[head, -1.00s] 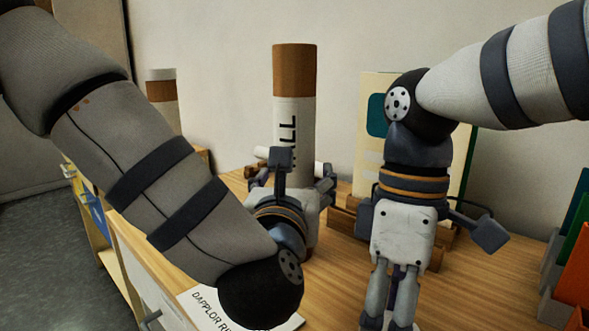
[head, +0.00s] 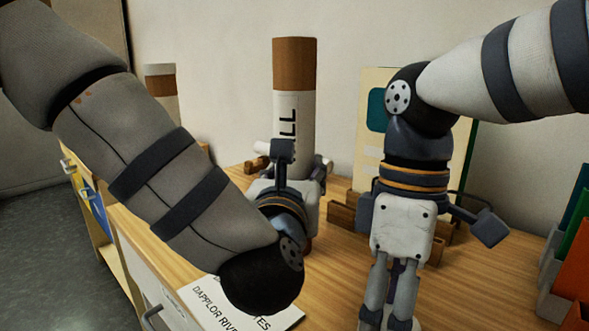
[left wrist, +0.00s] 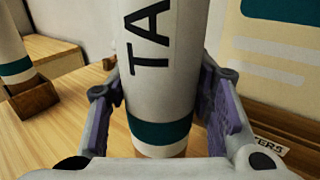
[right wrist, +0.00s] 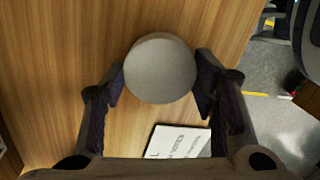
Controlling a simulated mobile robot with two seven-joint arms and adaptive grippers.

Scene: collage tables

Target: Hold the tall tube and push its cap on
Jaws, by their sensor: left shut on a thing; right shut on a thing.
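The tall tube (head: 293,105) is white with a brown top end and dark lettering. It stands upright at the back middle of the table. My left gripper (head: 290,178) is shut around its lower part. In the left wrist view the tube (left wrist: 163,60) sits between both fingers, with a green band low down. Whether its foot touches the table cannot be told. My right gripper (head: 388,322) points down at the front, right of the tube and apart from it. In the right wrist view a round grey cap (right wrist: 160,70) is held between its fingertips.
A second tube (head: 162,85) stands at the back left, in a brown holder (left wrist: 30,100) in the left wrist view. A printed sheet (head: 235,305) lies in front; coloured folders (head: 575,245) stand right.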

